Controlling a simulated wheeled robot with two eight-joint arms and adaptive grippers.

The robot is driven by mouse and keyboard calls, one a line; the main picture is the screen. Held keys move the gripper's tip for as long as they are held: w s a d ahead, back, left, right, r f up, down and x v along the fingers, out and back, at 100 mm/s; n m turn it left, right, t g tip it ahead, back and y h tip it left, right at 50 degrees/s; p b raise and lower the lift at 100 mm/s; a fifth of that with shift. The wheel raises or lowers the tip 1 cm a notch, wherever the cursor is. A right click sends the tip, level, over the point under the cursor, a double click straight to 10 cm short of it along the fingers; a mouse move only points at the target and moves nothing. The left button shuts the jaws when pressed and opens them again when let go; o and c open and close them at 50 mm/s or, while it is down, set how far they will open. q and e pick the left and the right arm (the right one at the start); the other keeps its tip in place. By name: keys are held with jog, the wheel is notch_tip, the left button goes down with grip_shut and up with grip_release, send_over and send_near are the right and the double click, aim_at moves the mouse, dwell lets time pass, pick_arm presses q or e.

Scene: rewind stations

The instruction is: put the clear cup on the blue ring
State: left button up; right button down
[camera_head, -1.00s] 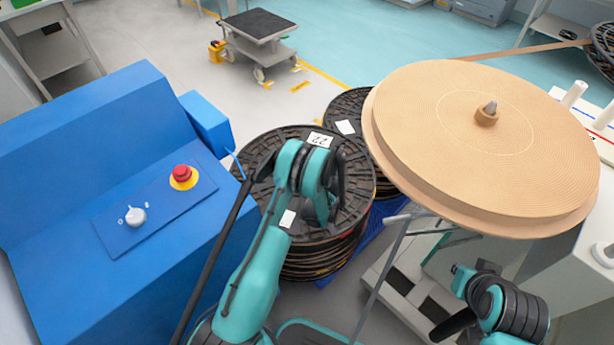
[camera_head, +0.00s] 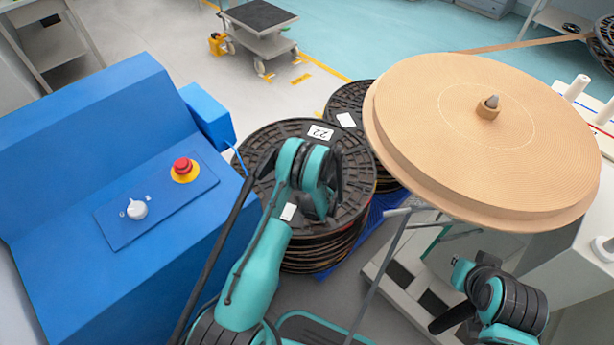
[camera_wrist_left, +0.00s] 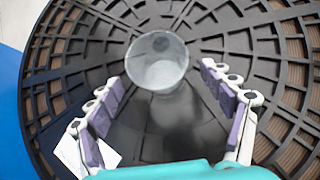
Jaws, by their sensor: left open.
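A clear cup (camera_wrist_left: 157,62) shows in the left wrist view on the ribbed black flange of a cable reel. My left gripper (camera_wrist_left: 162,88) is open, with one finger on each side of the near side of the cup and a gap to both. I cannot tell how far the fingertips are from the cup in depth. In the head view my left arm reaches over the reel marked 22 (camera_head: 258,150), and the cup is hidden there. The blue ring does not show in either view. My right arm is at the lower right, and its fingers are not visible.
A blue console (camera_head: 75,220) with a red stop button (camera_head: 183,168) stands at left. A large tan roll (camera_head: 485,140) lies over a machine at right. A second black reel (camera_head: 345,98) stands behind reel 22. A cart (camera_head: 258,28) is on open floor at the back.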

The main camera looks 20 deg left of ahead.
pick_arm(q)
jog(key=b+x, duration=0.1)
jog(key=x, duration=0.3)
jog(key=shift+w+a+f+b, duration=0.1)
jog(key=shift+w+f+b, duration=0.05)
jog(key=shift+b, duration=0.25)
jog(key=shift+c, duration=0.4)
jog(key=c, duration=1.1)
jog(key=shift+r, duration=0.25)
